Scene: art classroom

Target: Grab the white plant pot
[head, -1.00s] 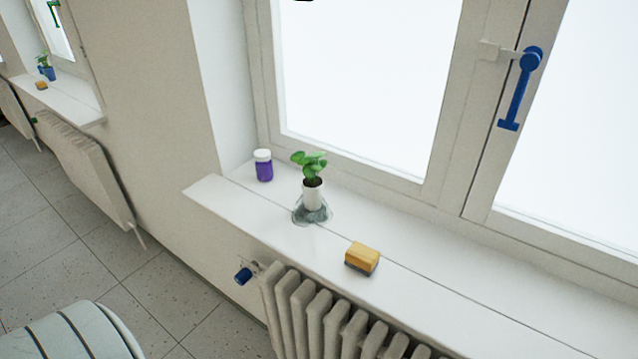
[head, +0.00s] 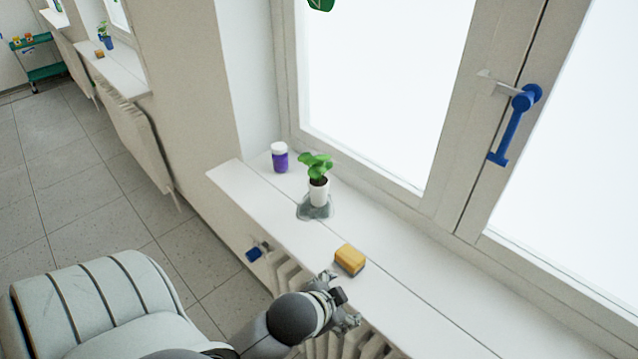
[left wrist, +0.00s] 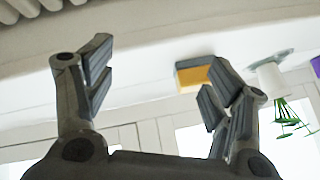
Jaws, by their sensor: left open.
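The white plant pot (head: 319,193) holds a green plant (head: 316,166) and stands upright on the windowsill, on a grey wet-looking patch (head: 315,212). My right gripper is in neither view.
A yellow and dark sponge (head: 349,259) lies on the sill (head: 420,285) between my left gripper and the pot. A purple jar with a white lid (head: 280,158) stands left of the pot. A radiator (head: 290,277) is below the sill. The window is behind.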

